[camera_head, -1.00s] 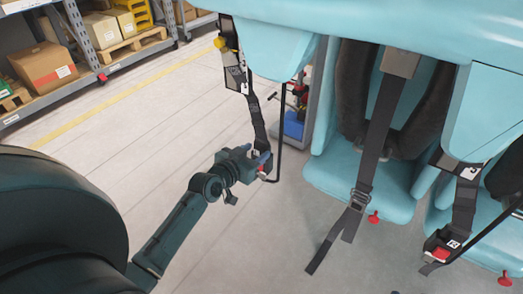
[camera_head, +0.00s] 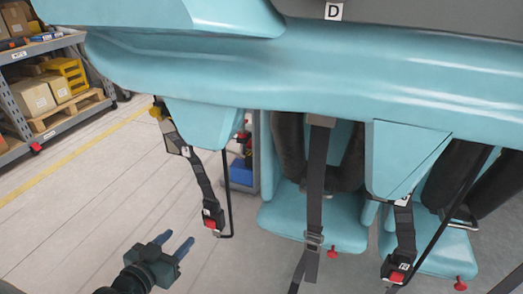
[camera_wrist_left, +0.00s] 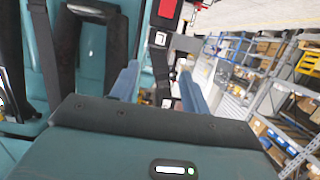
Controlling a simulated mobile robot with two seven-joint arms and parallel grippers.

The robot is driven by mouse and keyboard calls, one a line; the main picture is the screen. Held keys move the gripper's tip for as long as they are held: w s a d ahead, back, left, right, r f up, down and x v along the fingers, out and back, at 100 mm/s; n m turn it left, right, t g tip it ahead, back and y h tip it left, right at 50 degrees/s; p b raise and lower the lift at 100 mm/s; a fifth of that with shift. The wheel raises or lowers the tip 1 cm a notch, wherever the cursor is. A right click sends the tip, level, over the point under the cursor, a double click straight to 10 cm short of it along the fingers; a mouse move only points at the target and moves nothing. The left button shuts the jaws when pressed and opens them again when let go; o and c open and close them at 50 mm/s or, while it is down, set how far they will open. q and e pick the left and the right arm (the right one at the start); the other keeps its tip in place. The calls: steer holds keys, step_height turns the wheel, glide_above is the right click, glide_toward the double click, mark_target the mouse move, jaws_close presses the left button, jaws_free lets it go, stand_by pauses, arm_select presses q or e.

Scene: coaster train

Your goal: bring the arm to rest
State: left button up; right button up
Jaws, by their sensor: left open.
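My left gripper (camera_head: 174,243) is open and empty at the lower left of the head view, its two blue fingers apart. It is below and to the left of a red buckle (camera_head: 211,222) on a dark strap (camera_head: 201,180) hanging from the light blue coaster car (camera_head: 300,60). I see a clear gap between fingers and buckle in the picture. In the left wrist view, the open fingers (camera_wrist_left: 160,90) show with a red buckle part (camera_wrist_left: 168,8) beyond them at the top. My right gripper is not in view.
A blue seat (camera_head: 315,225) with a hanging belt (camera_head: 316,180) is right of the gripper. Another red buckle (camera_head: 396,276) hangs farther right. A shelf with boxes (camera_head: 35,97) stands at the upper left. Grey floor (camera_head: 90,220) lies open at the left.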

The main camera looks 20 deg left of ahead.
arm_select(q)
steer(key=s+d+m+g+h, duration=0.1)
steer(key=s+d, duration=0.3)
steer(key=d, duration=0.2)
steer(key=s+d+h, duration=0.1)
steer(key=s+d, duration=0.2)
steer(key=d, duration=0.3)
steer(key=s+d+r+g+p, duration=0.1)
steer(key=r+p, duration=0.3)
steer(key=p, duration=0.5)
steer(key=s+d+r+m+g+p, duration=0.1)
steer(key=d+r+p, duration=0.3)
steer(key=p, duration=0.6)
steer(key=shift+s+r+g, duration=0.35)
steer(key=shift+s+g, duration=0.25)
steer(key=shift+g, duration=0.2)
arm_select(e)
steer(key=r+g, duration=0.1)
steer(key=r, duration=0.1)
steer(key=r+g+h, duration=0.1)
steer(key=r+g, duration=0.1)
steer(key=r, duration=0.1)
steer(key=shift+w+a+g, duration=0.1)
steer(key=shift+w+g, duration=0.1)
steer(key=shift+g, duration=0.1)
